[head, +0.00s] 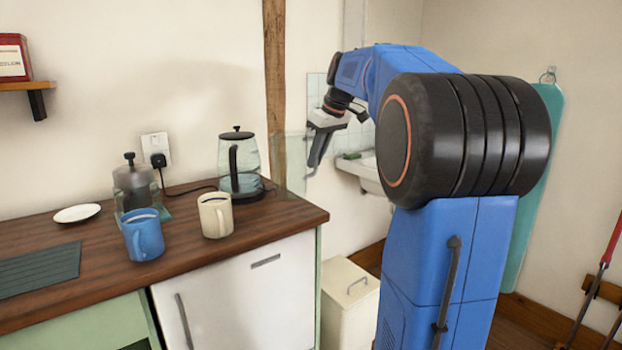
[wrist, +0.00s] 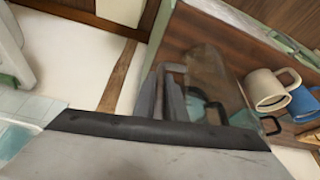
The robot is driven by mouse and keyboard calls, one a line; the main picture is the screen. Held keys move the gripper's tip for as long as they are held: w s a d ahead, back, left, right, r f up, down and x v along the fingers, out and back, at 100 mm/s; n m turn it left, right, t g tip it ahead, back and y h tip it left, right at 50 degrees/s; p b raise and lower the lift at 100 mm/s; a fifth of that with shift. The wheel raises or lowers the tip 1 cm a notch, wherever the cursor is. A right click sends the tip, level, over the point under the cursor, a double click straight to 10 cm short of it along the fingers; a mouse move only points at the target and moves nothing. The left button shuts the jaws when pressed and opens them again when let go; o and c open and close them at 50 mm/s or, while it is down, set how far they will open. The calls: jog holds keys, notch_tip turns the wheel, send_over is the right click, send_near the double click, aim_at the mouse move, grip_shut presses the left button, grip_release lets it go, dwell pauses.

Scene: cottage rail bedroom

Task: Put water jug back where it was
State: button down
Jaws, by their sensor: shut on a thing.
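The water jug (head: 291,165) is a clear, faintly green glass vessel beside the right end of the wooden counter. It is hard to make out against the wall and post. My gripper (head: 321,138) is on its right side, pointing down, and is shut on it, seemingly at the handle. In the wrist view the see-through jug (wrist: 208,72) shows beyond the grey fingers (wrist: 166,94), with the counter visible through it. The exact grip and the jug's base are unclear.
The counter (head: 70,235) holds a glass kettle (head: 247,158), a cream mug (head: 216,217), a blue mug (head: 143,238), a French press (head: 134,185) and a white saucer (head: 77,213). A sink (head: 364,172) is behind my arm. A cream bin (head: 347,302) stands below.

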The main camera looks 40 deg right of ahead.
aim_at(316, 171)
jog(key=f, duration=0.2)
jog(key=w+f, duration=0.1)
jog(key=f, duration=0.1)
jog(key=shift+d, duration=0.4)
jog(key=shift+s+a+f, duration=0.1)
jog(key=shift+s+f, duration=0.1)
jog(key=shift+f, duration=0.1)
jog(key=shift+s+a, duration=0.15)
jog(key=shift+s, duration=0.15)
jog(key=shift+f, duration=0.1)
jog(key=c, duration=1.8)
grip_release()
jog(key=shift+w, duration=0.1)
jog(key=v, duration=1.2)
